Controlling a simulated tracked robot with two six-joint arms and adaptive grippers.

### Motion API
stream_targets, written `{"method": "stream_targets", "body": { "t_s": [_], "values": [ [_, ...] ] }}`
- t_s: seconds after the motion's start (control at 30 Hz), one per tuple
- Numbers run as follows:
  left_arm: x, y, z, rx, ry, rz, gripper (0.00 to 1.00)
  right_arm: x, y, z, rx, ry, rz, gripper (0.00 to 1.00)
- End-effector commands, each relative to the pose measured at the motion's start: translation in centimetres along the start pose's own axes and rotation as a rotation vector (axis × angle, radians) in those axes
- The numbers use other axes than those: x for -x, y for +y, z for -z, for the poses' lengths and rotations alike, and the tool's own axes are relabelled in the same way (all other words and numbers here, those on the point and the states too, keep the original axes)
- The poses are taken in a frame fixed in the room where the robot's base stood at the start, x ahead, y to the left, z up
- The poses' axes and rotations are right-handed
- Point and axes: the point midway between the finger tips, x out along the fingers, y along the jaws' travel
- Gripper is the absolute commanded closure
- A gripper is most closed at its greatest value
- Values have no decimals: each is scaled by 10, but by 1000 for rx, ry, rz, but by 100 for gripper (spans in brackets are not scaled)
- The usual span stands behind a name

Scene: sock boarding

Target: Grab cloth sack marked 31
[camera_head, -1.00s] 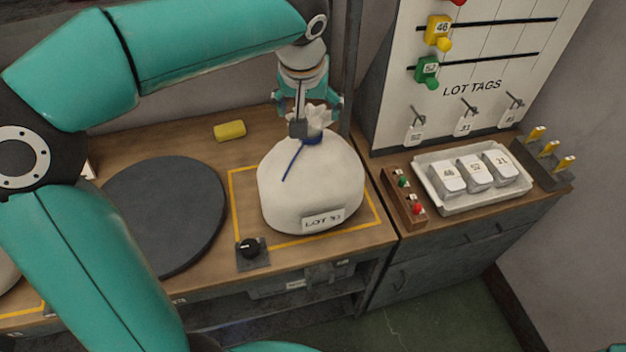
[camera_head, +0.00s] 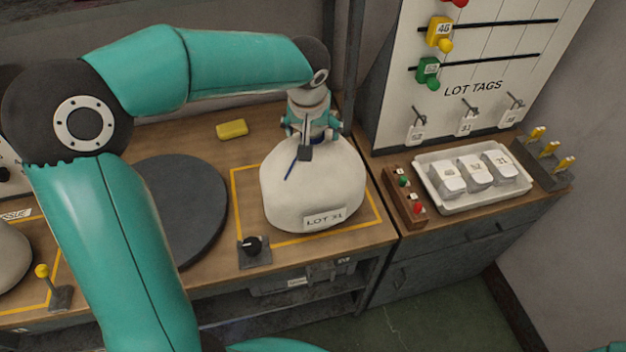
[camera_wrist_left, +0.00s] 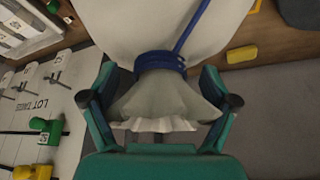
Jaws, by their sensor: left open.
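The white cloth sack (camera_head: 313,190) labelled LOT 31 stands upright inside a yellow outline on the wooden bench. My left gripper (camera_head: 312,138) is over its top from above. In the left wrist view the sack's gathered neck (camera_wrist_left: 160,100), tied with a blue cord (camera_wrist_left: 160,62), lies between the two open fingers (camera_wrist_left: 162,102). A gap shows on each side of the neck. In the head view the gripper hides the neck. The right gripper is out of view.
A yellow block (camera_head: 232,129) lies behind. Right are a button box (camera_head: 404,197), a white tray (camera_head: 425,172) of small bags and the lot tags board (camera_head: 470,60).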

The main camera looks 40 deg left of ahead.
Motion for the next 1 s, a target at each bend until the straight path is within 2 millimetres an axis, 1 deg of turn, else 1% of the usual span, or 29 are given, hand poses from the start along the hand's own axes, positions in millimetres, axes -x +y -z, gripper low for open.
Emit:
{"method": "stream_targets", "body": {
  "t_s": [0.03,0.07,0.1,0.17,0.2,0.53,0.87,1.0],
  "values": [
    [0,0,0,0,0,0,14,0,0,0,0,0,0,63],
    [0,0,0,0,0,0,19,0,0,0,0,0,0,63],
    [0,0,0,0,0,0,25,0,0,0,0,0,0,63],
    [0,0,0,0,0,0,35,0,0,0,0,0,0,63],
    [0,0,0,0,0,0,42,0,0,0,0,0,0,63],
    [0,0,0,1,-2,1,97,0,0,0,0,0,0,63],
    [2,-1,1,1,0,1,98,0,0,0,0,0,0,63],
    [8,-1,4,3,1,1,99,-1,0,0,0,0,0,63]
  ]
}}
